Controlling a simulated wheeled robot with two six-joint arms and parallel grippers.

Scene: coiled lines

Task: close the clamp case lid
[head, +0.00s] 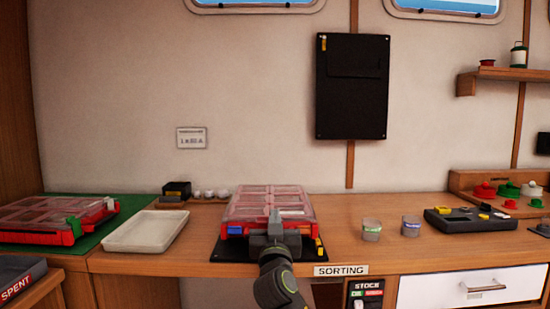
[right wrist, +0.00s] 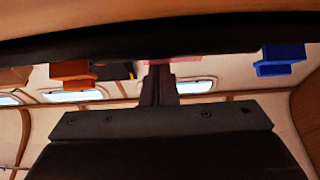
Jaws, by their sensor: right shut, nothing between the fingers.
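A red case with a clear, compartmented lid (head: 262,193) stands on the dark mat in the middle of the bench; I take it as the clamp case. The lid looks lowered over the red body (head: 228,216); I cannot tell whether it is fully seated. My right gripper (head: 274,216) is at the case's front edge, fingers shut and empty, hiding part of the front. In the right wrist view, the shut fingers (right wrist: 159,75) point up towards a pinkish piece, with a blue latch (right wrist: 280,62) to the right and an orange one (right wrist: 75,73) to the left. My left gripper is not in view.
A similar red case (head: 60,220) lies on a green mat at the left, beside an empty white tray (head: 146,231). Two small cups (head: 371,229) and a dark device (head: 468,219) stand to the right. A black panel (head: 352,86) hangs on the wall.

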